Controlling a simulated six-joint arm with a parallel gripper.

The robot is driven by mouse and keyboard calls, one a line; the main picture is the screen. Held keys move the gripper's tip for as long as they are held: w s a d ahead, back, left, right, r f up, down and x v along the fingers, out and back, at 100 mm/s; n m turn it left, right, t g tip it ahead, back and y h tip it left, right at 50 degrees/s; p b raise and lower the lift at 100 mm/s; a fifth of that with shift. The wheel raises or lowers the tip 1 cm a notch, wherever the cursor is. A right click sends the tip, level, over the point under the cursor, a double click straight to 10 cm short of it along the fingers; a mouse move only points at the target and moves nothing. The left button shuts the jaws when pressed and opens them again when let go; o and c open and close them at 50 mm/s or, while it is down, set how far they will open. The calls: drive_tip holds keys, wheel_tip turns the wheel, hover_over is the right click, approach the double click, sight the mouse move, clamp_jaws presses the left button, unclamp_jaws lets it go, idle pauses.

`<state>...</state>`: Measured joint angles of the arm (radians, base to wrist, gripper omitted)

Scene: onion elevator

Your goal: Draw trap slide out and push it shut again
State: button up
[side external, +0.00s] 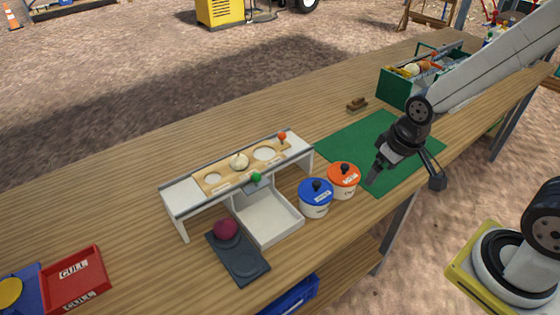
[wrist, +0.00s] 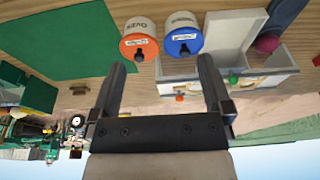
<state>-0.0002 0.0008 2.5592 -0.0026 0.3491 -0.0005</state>
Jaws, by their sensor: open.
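A white raised stand (side external: 181,200) with a wooden top panel (side external: 210,188) stands on the bench. A green knob (side external: 256,177) sits at its front edge and an orange knob (side external: 282,136) at its right end. Which knob belongs to the trap slide I cannot tell. In the wrist view the green knob (wrist: 233,79) and orange knob (wrist: 179,98) show beyond the fingers (wrist: 162,70).
A white tray (side external: 270,222) sits under and in front of the stand. A red onion (side external: 226,229) lies on a dark board (side external: 240,262). Blue (side external: 315,198) and orange (side external: 343,180) lidded pots stand between gripper and stand. The green mat (side external: 350,145) is mostly clear.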

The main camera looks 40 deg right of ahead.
sight(239, 161)
drive_tip(key=w+a+n+t, duration=0.3)
drive_tip(key=w+a+n, duration=0.1)
drive_tip(key=w+n, duration=0.85)
drive_tip(key=w+a+f+n+y, duration=0.1)
drive_tip(key=w+a+f+n, duration=0.1)
drive_tip(key=a+n, duration=0.3)
drive_tip(key=w+a+f+n+y, duration=0.2)
drive_tip(key=w+a+n, duration=0.2)
drive_tip(key=n, duration=0.3)
drive_tip(key=shift+a+f+y, duration=0.3)
drive_tip(key=shift+a+f, duration=0.1)
drive_tip(key=shift+a, duration=0.3)
drive_tip(key=shift+x, duration=3.85)
drive_tip(key=shift+s, duration=0.1)
